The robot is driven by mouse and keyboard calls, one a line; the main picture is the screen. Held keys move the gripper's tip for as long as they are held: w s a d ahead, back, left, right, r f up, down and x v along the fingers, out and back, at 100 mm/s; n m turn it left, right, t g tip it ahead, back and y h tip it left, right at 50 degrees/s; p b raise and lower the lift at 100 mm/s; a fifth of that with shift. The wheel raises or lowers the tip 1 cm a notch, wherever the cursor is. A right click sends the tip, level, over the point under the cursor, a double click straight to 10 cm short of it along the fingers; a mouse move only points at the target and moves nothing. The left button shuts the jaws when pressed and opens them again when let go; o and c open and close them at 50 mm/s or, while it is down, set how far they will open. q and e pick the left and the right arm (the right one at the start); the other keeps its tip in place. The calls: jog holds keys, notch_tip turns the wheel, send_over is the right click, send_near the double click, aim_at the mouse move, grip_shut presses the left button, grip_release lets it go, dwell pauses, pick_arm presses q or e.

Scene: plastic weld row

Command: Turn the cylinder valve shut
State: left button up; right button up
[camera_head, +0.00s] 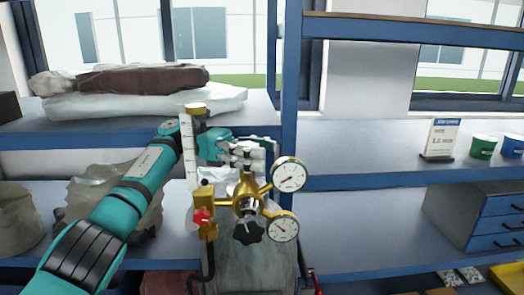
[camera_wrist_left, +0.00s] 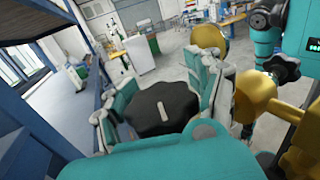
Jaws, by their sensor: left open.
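My left gripper (camera_head: 250,150) reaches in from the left to the top of the grey gas cylinder (camera_head: 250,268), behind the brass regulator (camera_head: 247,192). In the left wrist view the left gripper (camera_wrist_left: 166,100) is open, its fingers on either side of a black lobed valve handwheel (camera_wrist_left: 160,112) with a pale mark. Whether the fingers touch it I cannot tell. The handwheel is hidden in the head view. The regulator carries two white dial gauges (camera_head: 289,175), a black knob (camera_head: 248,232) and a red knob (camera_head: 201,217). My right gripper does not show.
A blue-framed shelf rack (camera_head: 291,75) stands behind the cylinder, with wrapped bundles (camera_head: 145,80) at left. A flow tube (camera_head: 187,150) rises left of the regulator. A sign (camera_head: 441,138), cups (camera_head: 483,147) and a drawer unit (camera_head: 480,212) are at right.

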pick_arm(q)
jog(key=shift+s+d, duration=0.2)
jog(key=shift+d, duration=0.15)
jog(key=shift+f, duration=0.1)
